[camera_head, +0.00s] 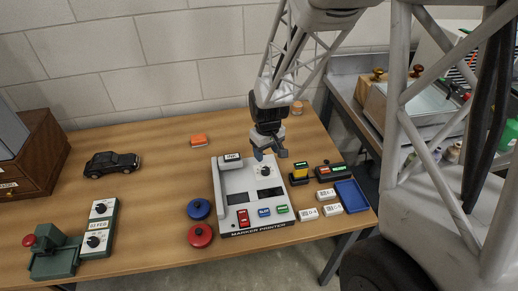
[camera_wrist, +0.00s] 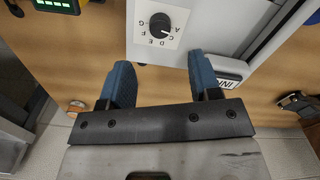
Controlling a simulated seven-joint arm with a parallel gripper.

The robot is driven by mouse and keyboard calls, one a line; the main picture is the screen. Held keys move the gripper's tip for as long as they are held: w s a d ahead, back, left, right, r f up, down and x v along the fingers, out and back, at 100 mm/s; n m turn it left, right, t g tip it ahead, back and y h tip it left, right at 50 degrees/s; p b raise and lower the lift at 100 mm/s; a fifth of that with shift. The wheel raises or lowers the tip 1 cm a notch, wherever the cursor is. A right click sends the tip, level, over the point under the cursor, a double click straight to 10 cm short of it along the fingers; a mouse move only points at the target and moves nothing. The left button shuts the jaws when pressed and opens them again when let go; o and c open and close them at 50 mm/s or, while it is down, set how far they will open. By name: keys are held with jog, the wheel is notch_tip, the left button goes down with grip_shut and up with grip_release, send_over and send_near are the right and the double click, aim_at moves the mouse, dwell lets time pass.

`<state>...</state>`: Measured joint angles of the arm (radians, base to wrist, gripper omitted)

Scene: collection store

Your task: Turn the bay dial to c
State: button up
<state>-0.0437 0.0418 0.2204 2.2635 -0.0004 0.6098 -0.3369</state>
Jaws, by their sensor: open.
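The bay dial appears to be the black round knob (camera_wrist: 160,25) on a white plate with letters around it, A, C, D, E, F and G among them. It also shows as a small knob (camera_head: 265,170) on the white marker printer (camera_head: 228,200) in the head view. I cannot tell for sure which letter it points at. My gripper (camera_head: 269,153) is above the back part of the printer, close to the knob. In the wrist view its blue fingers (camera_wrist: 158,64) are apart and empty, with the knob ahead of them and not between them.
A yellow-topped black block (camera_head: 300,173) and a blue tray (camera_head: 351,196) are to the right. Red (camera_head: 200,235) and blue (camera_head: 198,209) round lids lie left. A green unit with two knobs (camera_head: 98,230) sits further left.

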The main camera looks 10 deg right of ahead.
aim_at(266, 169)
jog(key=shift+w+f, duration=0.25)
jog(key=shift+f, duration=0.3)
jog(key=shift+f, duration=0.1)
jog(key=shift+f, duration=3.75)
jog(key=c, duration=0.9)
